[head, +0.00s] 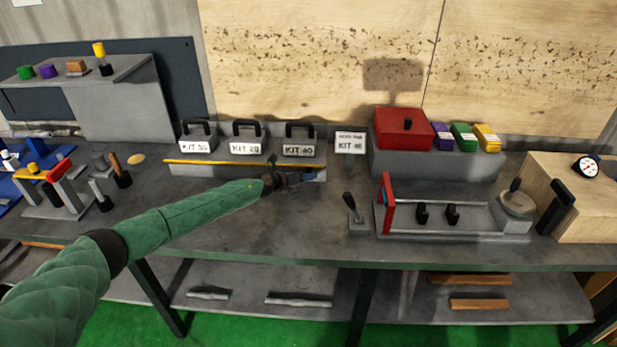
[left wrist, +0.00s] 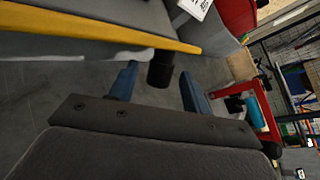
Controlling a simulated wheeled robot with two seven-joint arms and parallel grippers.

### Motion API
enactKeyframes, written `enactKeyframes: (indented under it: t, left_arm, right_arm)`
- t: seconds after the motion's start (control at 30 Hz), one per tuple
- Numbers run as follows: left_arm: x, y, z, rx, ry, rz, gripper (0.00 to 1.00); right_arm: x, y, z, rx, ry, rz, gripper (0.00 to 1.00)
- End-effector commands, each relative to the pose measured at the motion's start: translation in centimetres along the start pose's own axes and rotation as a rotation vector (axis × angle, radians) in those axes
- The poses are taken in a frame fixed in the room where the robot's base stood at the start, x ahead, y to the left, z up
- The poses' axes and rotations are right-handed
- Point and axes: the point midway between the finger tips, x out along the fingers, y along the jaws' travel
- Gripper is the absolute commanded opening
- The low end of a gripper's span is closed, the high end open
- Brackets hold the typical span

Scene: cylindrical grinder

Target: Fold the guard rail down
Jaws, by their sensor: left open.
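My left gripper (head: 306,178) is at the right end of the ledge. Its blue fingers (left wrist: 160,86) are open, one on each side of the black knob; I cannot tell whether they touch it. My right gripper is not in view.
Kit boxes with black handles, such as KIT 20 (head: 246,148), stand behind the rail. A small black lever (head: 350,206) and a red-framed fixture (head: 387,204) are to the right. The bench top (head: 260,235) in front of the ledge is clear.

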Motion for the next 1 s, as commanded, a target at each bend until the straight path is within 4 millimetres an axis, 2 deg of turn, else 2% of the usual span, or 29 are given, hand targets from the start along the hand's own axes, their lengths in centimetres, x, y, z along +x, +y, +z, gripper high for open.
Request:
enactKeyframes:
  t: [0.23, 0.6, 0.67, 0.83, 0.87, 1.0]
  left_arm:
    - [1.8, 0.0, -0.1, -0.001, 0.001, 0.0, 0.48]
    - [2.1, 0.0, -0.1, -0.001, 0.0, 0.0, 0.48]
    - [2.1, 0.0, -0.1, -0.001, 0.0, 0.0, 0.4]
    - [2.1, 0.0, -0.1, -0.001, 0.0, 0.0, 0.07]
    - [2.1, 0.0, 0.0, -0.001, 0.0, 0.0, 0.04]
    - [2.1, 0.1, -0.1, 0.001, -0.002, -0.001, 0.04]
  right_arm:
    - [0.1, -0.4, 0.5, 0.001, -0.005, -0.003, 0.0]
    - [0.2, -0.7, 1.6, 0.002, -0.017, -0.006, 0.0]
    - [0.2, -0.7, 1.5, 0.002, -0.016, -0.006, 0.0]
    - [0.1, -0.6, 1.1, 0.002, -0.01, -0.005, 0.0]
    - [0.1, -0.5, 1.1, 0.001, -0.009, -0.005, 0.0]
    - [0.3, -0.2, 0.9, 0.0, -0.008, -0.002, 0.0]
